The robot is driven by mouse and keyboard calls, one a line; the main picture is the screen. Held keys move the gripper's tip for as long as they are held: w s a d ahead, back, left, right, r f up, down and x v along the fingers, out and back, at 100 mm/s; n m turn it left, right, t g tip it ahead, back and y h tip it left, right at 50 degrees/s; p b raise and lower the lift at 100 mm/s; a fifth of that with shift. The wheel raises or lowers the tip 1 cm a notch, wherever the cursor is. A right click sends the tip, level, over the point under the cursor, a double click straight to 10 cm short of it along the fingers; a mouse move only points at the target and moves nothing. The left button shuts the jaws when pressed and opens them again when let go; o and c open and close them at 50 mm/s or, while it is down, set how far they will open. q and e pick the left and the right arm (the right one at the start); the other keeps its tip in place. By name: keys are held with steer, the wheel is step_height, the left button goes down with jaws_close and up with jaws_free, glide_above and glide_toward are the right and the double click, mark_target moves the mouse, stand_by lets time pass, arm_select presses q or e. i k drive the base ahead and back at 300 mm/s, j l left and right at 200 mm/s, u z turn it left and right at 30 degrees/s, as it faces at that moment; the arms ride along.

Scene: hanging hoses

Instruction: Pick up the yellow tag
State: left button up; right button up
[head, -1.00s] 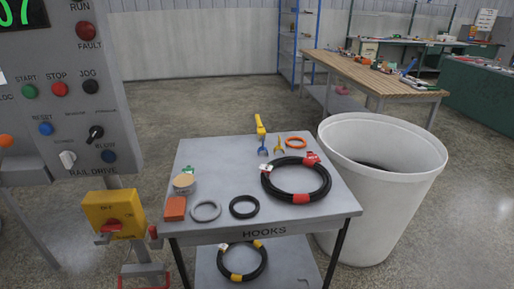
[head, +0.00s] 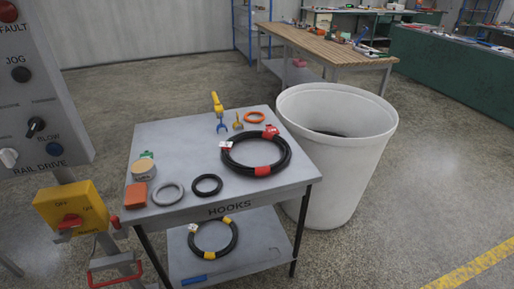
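No thing that is clearly a yellow tag stands out. A small yellow piece (head: 238,122) lies near the back of the grey table, too small to identify. Left of it is a tool with a yellow handle (head: 217,103) and a blue forked end. On the lower shelf a black hose coil (head: 234,240) has yellow bands and a white tag (head: 192,228). Neither of my grippers is in view.
The grey table (head: 188,136) also holds a black coil with red bands (head: 287,160), an orange ring (head: 255,117), a grey ring (head: 167,201), a small black ring (head: 207,193) and an orange block (head: 135,203). A white bin (head: 350,170) stands close at right; a control panel (head: 50,90) is at left.

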mark_target(238, 122)
steer(key=l+u, duration=0.1)
steer(key=u, duration=0.4)
steer(key=l+u, duration=0.1)
steer(key=u, duration=0.35)
steer(key=l+u, duration=0.1)
steer(key=u, duration=0.4)
steer(key=l+u, duration=0.3)
steer(key=l, duration=0.15)
steer(key=k+l+u, duration=0.1)
steer(key=l+u, duration=0.25)
steer(key=k+l+u, duration=0.2)
steer(key=l, duration=0.2)
steer(key=k+l+u, duration=0.2)
steer(key=l, duration=0.2)
steer(key=k+l, duration=0.3)
steer(key=l, duration=0.25)
steer(key=k+l+u, duration=0.1)
steer(key=k+l, duration=0.2)
steer(key=l, duration=0.2)
steer(key=k+l+u, duration=0.1)
steer(key=k+l, duration=0.2)
steer(key=l, duration=0.2)
